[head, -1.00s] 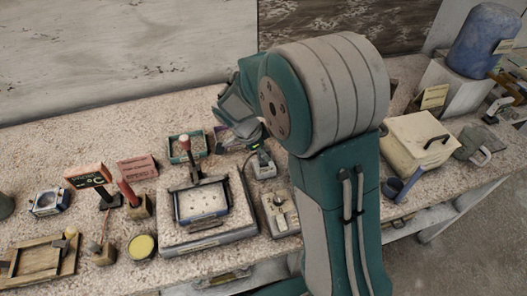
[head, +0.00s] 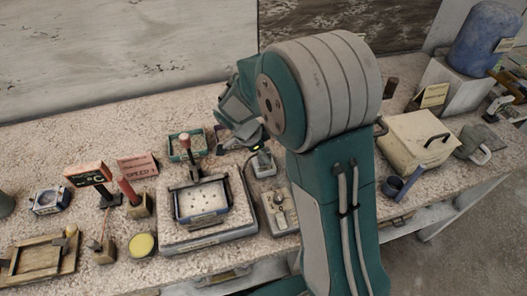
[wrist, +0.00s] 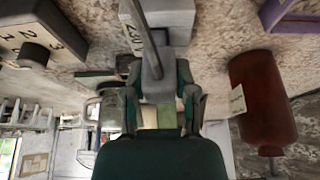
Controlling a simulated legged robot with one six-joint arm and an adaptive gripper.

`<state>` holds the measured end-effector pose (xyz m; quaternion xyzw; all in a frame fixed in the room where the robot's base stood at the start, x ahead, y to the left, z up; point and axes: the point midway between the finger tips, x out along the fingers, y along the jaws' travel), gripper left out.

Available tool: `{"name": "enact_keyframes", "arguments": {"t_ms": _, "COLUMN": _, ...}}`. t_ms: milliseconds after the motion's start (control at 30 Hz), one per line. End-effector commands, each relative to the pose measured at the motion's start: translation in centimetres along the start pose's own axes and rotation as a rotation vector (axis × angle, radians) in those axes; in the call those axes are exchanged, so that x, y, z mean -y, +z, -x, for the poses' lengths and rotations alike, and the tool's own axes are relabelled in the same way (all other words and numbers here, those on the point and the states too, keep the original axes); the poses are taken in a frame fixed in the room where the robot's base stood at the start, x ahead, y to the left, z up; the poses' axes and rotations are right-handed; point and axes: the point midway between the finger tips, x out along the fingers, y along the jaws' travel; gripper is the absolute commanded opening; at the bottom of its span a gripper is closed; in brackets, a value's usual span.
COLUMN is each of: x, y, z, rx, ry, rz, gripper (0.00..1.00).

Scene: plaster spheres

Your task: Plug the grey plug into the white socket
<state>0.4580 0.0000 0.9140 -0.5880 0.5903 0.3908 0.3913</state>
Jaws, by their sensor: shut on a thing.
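In the wrist view my gripper (wrist: 161,92) is shut on the grey plug (wrist: 157,76), with a teal finger on each side of it. A grey cable or rod crosses in front of the plug and runs up to the top. Just beyond the plug is a pale block marked "230 V" (wrist: 172,14), which looks like the white socket. Whether plug and socket touch cannot be told. In the head view my gripper (head: 243,118) is partly hidden by my arm. The small pale socket box (head: 264,166) stands just below it, with a dark cable beside it.
In the head view a press-like fixture (head: 203,201) stands left of the socket, and a grey switch box (head: 281,211) in front of it. A green tray (head: 185,146) is behind.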

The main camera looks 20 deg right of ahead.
Motion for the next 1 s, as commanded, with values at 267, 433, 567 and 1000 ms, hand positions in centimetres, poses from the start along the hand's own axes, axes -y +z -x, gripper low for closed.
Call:
{"name": "enact_keyframes", "arguments": {"t_ms": 267, "x": 0.0, "y": 0.2, "z": -0.6, "rx": -0.001, "ry": 0.001, "rz": 0.001, "gripper": 0.00}}
{"name": "enact_keyframes", "arguments": {"t_ms": 433, "x": 0.0, "y": 0.4, "z": -0.9, "rx": -0.001, "ry": 0.001, "rz": 0.001, "gripper": 0.00}}
{"name": "enact_keyframes", "arguments": {"t_ms": 567, "x": 0.0, "y": 0.5, "z": -1.2, "rx": -0.001, "ry": 0.001, "rz": 0.001, "gripper": 0.00}}
{"name": "enact_keyframes", "arguments": {"t_ms": 1000, "x": 0.0, "y": 0.6, "z": -1.5, "rx": 0.000, "ry": 0.000, "rz": 0.001, "gripper": 0.76}}
